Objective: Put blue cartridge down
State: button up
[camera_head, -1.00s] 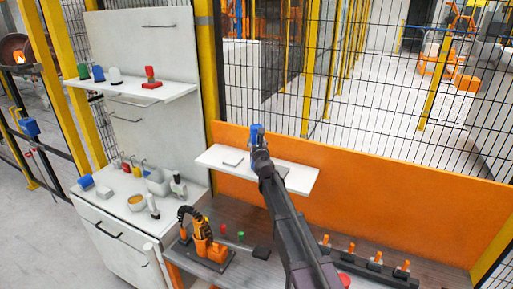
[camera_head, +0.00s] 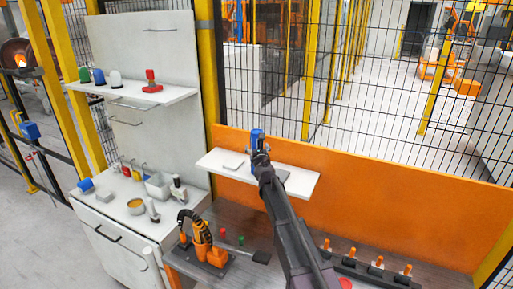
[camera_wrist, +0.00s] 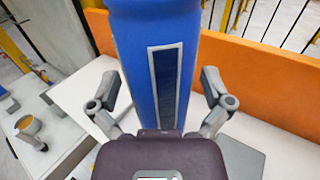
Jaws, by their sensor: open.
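The blue cartridge (camera_head: 257,138) stands upright at the white shelf (camera_head: 303,183) on the orange panel. In the wrist view the cartridge (camera_wrist: 138,65) fills the middle, with a dark, grey-framed panel on its front. My gripper (camera_head: 261,156) is at the cartridge, and my arm hides part of the shelf. In the wrist view my gripper (camera_wrist: 160,98) is open, with one finger on each side of the cartridge and gaps visible between. The cartridge's base is hidden behind the gripper's body, so its contact with the shelf cannot be seen.
Flat grey plates lie on the shelf left (camera_head: 235,161) and right (camera_head: 283,173) of the cartridge. The orange panel (camera_head: 400,205) and wire fence rise behind. An orange-and-black tool (camera_head: 203,243) and a rack with orange-topped pieces (camera_head: 370,268) are on the bench below.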

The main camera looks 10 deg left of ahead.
jog(key=shift+r, duration=0.2)
jog(key=v, duration=1.2)
jog(key=shift+f, duration=0.15)
dwell(0.5)
